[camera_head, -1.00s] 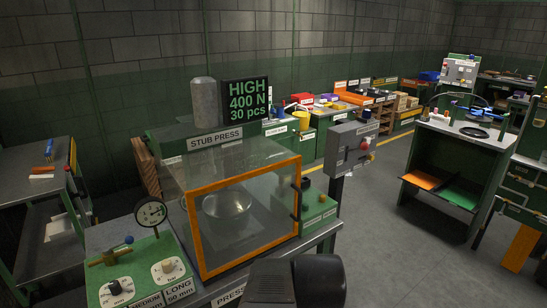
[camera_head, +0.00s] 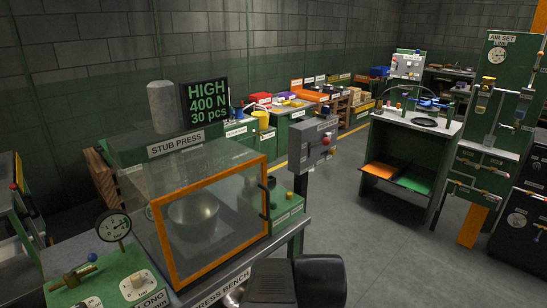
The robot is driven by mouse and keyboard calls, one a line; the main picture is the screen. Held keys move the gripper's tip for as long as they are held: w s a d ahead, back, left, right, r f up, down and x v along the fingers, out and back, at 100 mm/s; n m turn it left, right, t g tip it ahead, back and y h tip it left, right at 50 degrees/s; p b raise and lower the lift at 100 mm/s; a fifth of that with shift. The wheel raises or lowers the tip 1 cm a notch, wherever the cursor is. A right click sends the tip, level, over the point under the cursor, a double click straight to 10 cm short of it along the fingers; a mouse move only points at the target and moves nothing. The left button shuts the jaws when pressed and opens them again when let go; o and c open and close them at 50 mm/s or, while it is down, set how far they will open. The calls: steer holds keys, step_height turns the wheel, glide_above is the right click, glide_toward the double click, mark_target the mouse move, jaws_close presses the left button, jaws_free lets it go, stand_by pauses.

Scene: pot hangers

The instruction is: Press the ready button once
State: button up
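No button labelled ready can be read in this view. A grey control box (camera_head: 313,142) on a post stands right of the stub press, with a red button (camera_head: 326,141) and a small pale one on its side. A green box (camera_head: 283,207) beside the press guard carries a dark knob and a yellow-brown knob (camera_head: 289,196). The stub press (camera_head: 180,143) has a clear guard with an orange-framed front (camera_head: 216,222) and a metal bowl (camera_head: 193,214) inside. A dark part of my arm shows at the bottom middle; my gripper's fingers are not visible.
The press bench (camera_head: 222,286) fills the lower left, with a dial gauge (camera_head: 113,225) and knobs. A green display (camera_head: 205,103) reads HIGH 400 N 30 pcs. A green stand (camera_head: 407,168) and the air-set panel (camera_head: 500,90) stand at right. Grey floor (camera_head: 335,235) between is clear.

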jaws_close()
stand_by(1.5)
